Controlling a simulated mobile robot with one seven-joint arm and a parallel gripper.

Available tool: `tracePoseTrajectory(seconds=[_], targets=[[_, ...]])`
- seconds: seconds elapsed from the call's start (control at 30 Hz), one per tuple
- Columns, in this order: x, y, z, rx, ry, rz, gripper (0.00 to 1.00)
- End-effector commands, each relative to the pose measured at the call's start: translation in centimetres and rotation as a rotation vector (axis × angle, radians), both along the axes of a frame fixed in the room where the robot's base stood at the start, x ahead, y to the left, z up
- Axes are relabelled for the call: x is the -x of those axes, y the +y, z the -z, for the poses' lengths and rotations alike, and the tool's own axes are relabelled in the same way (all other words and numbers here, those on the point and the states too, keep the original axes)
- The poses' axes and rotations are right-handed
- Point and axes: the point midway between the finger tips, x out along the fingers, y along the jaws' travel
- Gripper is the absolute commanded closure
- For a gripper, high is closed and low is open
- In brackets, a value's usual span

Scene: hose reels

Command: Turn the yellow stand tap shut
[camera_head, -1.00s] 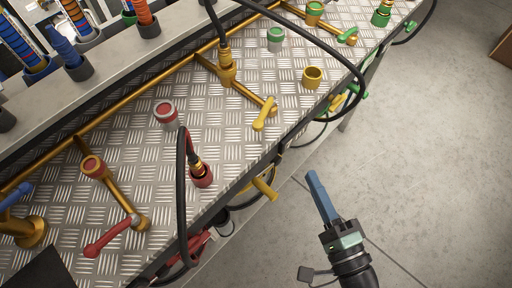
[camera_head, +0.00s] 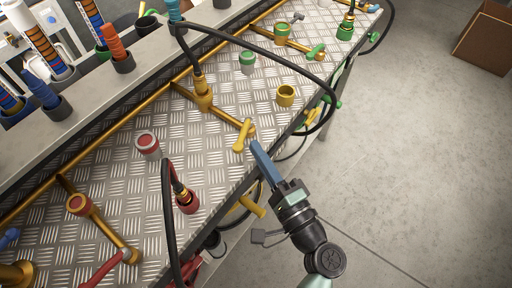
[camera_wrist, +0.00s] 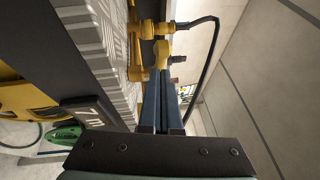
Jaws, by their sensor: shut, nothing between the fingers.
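The yellow stand tap has a yellow lever handle (camera_head: 240,137) at the end of a short brass branch pipe on the tread-plate bench top, close to its front edge. The handle lies across the pipe's line. My gripper (camera_head: 256,147) is shut and empty, its blue fingertips just right of the handle. In the wrist view my closed fingers (camera_wrist: 161,90) point at a yellow part (camera_wrist: 161,50) just beyond their tips, which looks like the handle. I cannot tell whether they touch.
A yellow hose fitting (camera_head: 202,95) with a black hose stands behind the tap. A yellow cup (camera_head: 286,95) is to the right, a red fitting (camera_head: 187,201) to the front left. Another yellow lever (camera_head: 252,206) sits below the bench edge. Open floor lies right.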

Motion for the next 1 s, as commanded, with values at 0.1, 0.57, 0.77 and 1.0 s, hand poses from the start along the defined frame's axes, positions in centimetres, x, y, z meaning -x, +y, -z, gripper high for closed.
tracePoseTrajectory(seconds=[0.1,0.57,0.77,1.0], targets=[[-0.1,0.6,-0.2,0.0,0.0,0.0,1.0],[0.0,1.8,0.3,0.001,-0.001,-0.003,1.0],[-0.1,4.0,0.1,0.002,-0.002,-0.003,1.0],[-0.1,4.4,-0.2,0.0,0.0,-0.009,1.0]])
